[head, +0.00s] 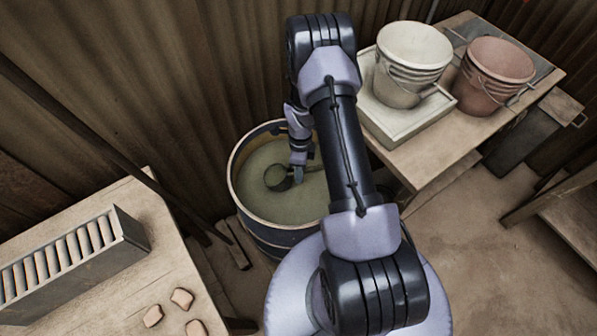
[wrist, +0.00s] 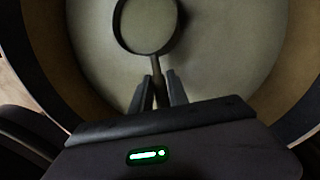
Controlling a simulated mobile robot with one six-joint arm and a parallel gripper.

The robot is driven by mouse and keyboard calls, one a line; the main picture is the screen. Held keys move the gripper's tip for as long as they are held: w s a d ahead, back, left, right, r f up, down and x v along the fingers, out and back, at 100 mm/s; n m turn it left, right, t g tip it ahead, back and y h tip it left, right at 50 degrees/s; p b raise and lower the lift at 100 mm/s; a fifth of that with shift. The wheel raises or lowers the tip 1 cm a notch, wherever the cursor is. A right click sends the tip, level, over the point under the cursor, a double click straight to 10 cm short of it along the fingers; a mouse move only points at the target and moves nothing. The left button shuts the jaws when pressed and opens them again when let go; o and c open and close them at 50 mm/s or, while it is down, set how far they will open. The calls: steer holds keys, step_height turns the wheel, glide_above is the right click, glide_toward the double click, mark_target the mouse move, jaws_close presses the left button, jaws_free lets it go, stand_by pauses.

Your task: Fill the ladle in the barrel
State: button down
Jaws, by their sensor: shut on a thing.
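The barrel (head: 268,246) stands on the floor below the corrugated wall, open at the top, with murky greenish liquid (head: 257,205) inside. My gripper (head: 298,172) reaches down inside the barrel's rim and is shut on the handle of the ladle. The ladle (head: 278,178) is a dark round cup, held at or just over the liquid's surface. In the wrist view the ladle (wrist: 146,52) extends ahead of my gripper (wrist: 160,92), its handle between the two fingers. The cup's inside looks the same tone as the liquid, so I cannot tell how full it is.
A table (head: 440,165) at the right holds a white bucket (head: 412,55) on a pale tray (head: 388,122) and a reddish bucket (head: 495,72). A table (head: 165,255) at the left holds a slotted rack (head: 125,255) and several broken pieces (head: 182,299). Open floor lies at the lower right.

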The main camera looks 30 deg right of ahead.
step_height(320, 180, up, 4)
steer(key=p, duration=0.2)
steer(key=shift+r+p, duration=0.1)
steer(key=shift+p, duration=0.3)
step_height(320, 180, up, 12)
steer(key=d+t+y+p, duration=0.1)
steer(key=p, duration=0.5)
steer(key=shift+s+f+y, duration=0.25)
steer(key=shift+s+y, duration=0.05)
steer(key=shift+d, duration=0.1)
